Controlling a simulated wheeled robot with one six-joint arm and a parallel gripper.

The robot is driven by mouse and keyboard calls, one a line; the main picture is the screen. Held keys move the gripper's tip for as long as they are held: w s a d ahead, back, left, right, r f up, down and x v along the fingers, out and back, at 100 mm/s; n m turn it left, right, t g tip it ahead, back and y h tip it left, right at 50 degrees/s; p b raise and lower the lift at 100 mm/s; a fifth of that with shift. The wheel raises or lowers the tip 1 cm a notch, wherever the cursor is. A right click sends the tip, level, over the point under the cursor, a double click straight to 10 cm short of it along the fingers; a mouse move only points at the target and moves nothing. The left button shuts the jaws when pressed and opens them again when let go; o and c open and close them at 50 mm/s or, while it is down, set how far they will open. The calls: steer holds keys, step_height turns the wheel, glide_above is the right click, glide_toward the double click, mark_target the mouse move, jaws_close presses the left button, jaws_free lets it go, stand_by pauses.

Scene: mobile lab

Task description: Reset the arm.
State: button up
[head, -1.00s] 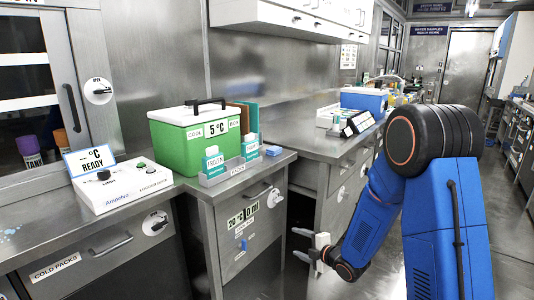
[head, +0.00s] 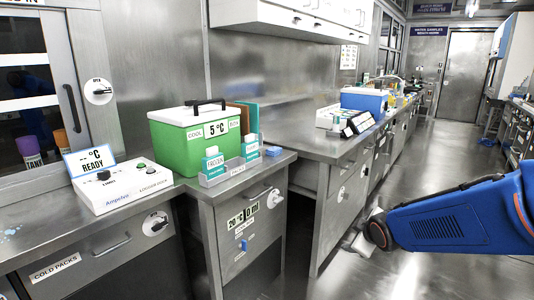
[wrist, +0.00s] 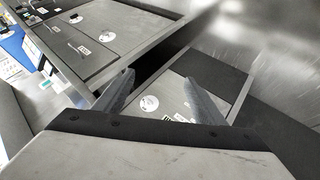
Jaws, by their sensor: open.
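My gripper (head: 360,234) is low on the right in the head view, in front of the right-hand bench and over the aisle floor. It is mostly hidden behind my blue arm, which reaches in from the right edge. In the wrist view, the two fingers of my gripper (wrist: 158,85) stand apart with nothing between them. Drawer fronts with round white labels show beyond the fingers, in a tilted view.
A green cool box (head: 190,143) and a white control unit (head: 120,187) stand on the left benches. A blue-and-white box (head: 364,100) and small items stand on the right-hand bench (head: 300,143). The aisle floor (head: 440,150) toward the far door (head: 459,70) is clear.

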steer(key=s+r+m+g, duration=0.1)
steer(key=s+m, duration=0.2)
steer(key=s, duration=0.6)
steer(key=s+d+r+m+g, duration=0.1)
steer(key=s+m, duration=0.3)
steer(key=s, duration=0.6)
steer(key=s+r+m+g, duration=0.2)
steer(key=s+m, duration=0.1)
steer(key=s, duration=0.7)
steer(key=shift+s+d+r+m+g, duration=0.25)
steer(key=shift+r+m+g, duration=0.05)
steer(key=shift+r+g, duration=0.1)
